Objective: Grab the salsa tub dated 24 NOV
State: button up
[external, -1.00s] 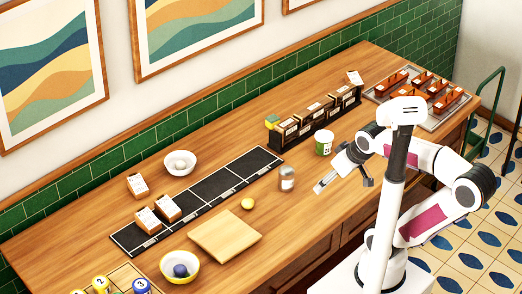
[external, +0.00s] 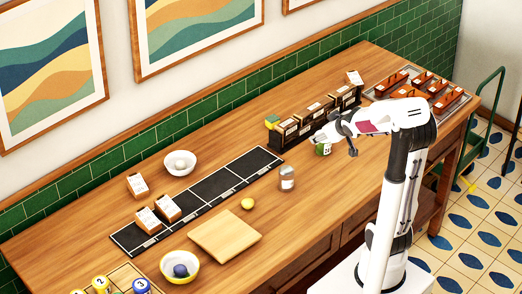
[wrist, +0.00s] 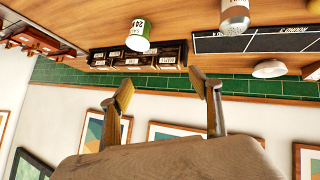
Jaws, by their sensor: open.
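The salsa tub (external: 323,149) is white and green and stands on the wooden counter, partly hidden by my gripper in the external view. In the wrist view, which is upside down, the tub (wrist: 139,36) shows a label reading 24; the smaller print is hard to read. My gripper (external: 335,145) is open and empty, close to the tub in the external view. In the wrist view the two fingers of my gripper (wrist: 164,92) are wide apart, and the tub is beyond them, not between them.
A dark rack (external: 305,122) of boxed items stands behind the tub. A metal-lidded jar (external: 287,178) stands to its left, near a black sectioned mat (external: 215,187). A tray (external: 441,119) with orange-brown items lies at the right. A yellow ball (external: 248,204) and wooden board (external: 212,246) are nearer.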

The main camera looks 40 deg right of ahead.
jog(key=w+d+f+t, duration=0.2)
jog(key=w+d+f, duration=0.35)
jog(key=d, duration=0.35)
jog(key=n+t+y, duration=0.1)
jog(key=y, duration=0.1)
send_over(330, 145)
jog(key=s+a, duration=0.2)
notch_tip(330, 145, down, 5)
jog(key=shift+t+y, duration=0.7)
jog(key=shift+y, duration=0.1)
jog(key=f, duration=0.1)
jog(key=s+d+f, duration=0.1)
jog(key=f, duration=0.2)
jog(key=shift+s+d, duration=0.3)
jog(key=shift+d, duration=0.05)
jog(key=shift+s+f+t+y, duration=0.3)
jog(key=shift+s+f+t, duration=0.15)
jog(key=shift+f, duration=0.2)
jog(key=shift+x, duration=1.2)
jog(key=shift+w, duration=0.2)
